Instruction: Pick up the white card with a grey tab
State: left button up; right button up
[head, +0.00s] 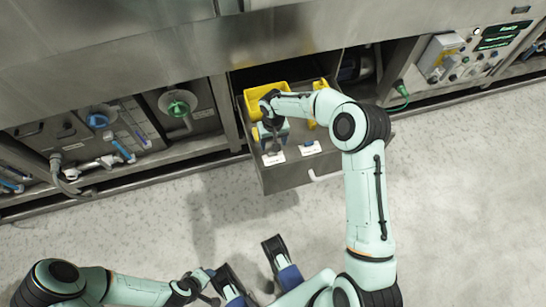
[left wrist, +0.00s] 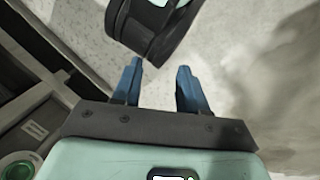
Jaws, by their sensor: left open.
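My left gripper (left wrist: 160,68) is open and empty in the left wrist view, with blue fingers apart. In the head view its fingers (head: 250,264) show low, away from the drawer.
A yellow bin (head: 266,92) stands in the back of the drawer, with another yellow item (head: 318,112) at its right. Valves (head: 178,108) line the left cabinet. The floor (head: 140,225) is clear.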

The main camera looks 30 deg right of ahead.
aim_at(273, 153)
jog(key=f, duration=0.3)
jog(key=f+b, duration=0.1)
jog(key=f, duration=0.1)
jog(key=shift+s+a, duration=0.25)
jog(key=shift+s, duration=0.1)
jog(key=shift+f, duration=0.35)
pick_arm(q)
jog(key=shift+w+a+f+t, duration=0.2)
jog(key=shift+w+a+f, duration=0.15)
jog(key=shift+w, duration=0.2)
jog(key=shift+w+a+f+t, duration=0.2)
jog(key=shift+w+f, duration=0.2)
jog(key=shift+w, duration=0.1)
pick_arm(e)
jog(key=c, duration=1.1)
